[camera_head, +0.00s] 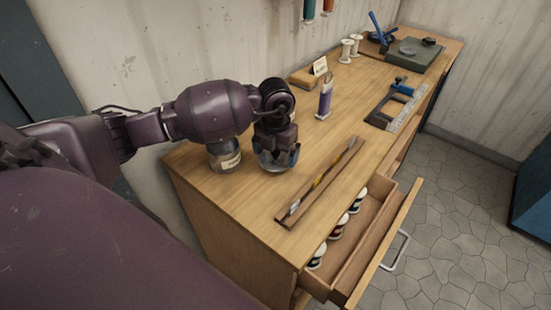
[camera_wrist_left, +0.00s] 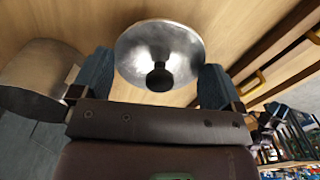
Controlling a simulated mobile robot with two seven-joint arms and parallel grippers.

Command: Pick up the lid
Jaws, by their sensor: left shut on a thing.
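The lid (camera_wrist_left: 160,40) is a shiny silver dome with a dark knob (camera_wrist_left: 159,78), seen in the left wrist view between the two blue-grey fingers of my left gripper (camera_wrist_left: 153,66). In the head view my left gripper (camera_head: 277,156) points down near the back left of the bench, and the rim of the lid (camera_head: 268,167) shows under it. The gripper is shut on the lid. The fingers partly hide the lid, and I cannot tell whether it touches the bench top. My right gripper is in neither view.
A purple-and-white bottle (camera_head: 325,98) stands behind. An open drawer (camera_head: 385,235) with spools juts out at the front.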

